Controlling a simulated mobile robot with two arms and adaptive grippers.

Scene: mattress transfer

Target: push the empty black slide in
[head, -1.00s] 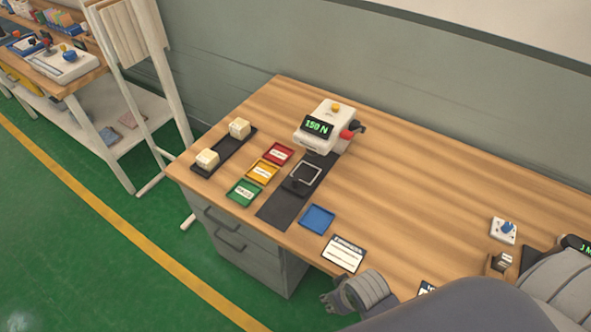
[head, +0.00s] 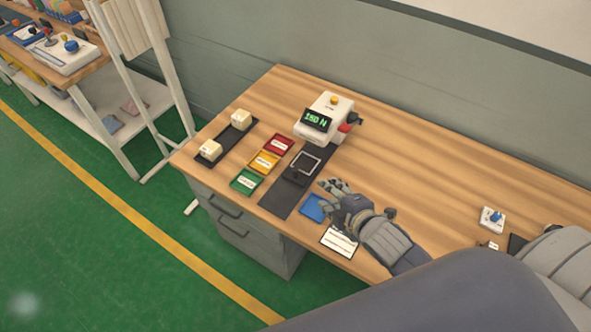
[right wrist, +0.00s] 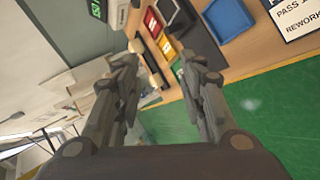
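The black slide (head: 305,163) is a small dark plate with a pale square outline. It lies on a dark track (head: 281,199) in front of the white force tester (head: 331,107), which shows 150 N. I see nothing on the slide. It also shows at the top of the right wrist view (right wrist: 167,10). My right gripper (head: 326,194) is over the blue tray (head: 312,208), to the lower right of the slide and apart from it. In the right wrist view its two fingers are spread with nothing between them. My left gripper is not in view.
Red (head: 279,144), yellow (head: 264,163) and green (head: 246,181) trays line the track's left side. A black tray (head: 226,141) with two pale blocks stands further left. A white card (head: 339,241) lies near the front edge. The table right of the tester is largely clear.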

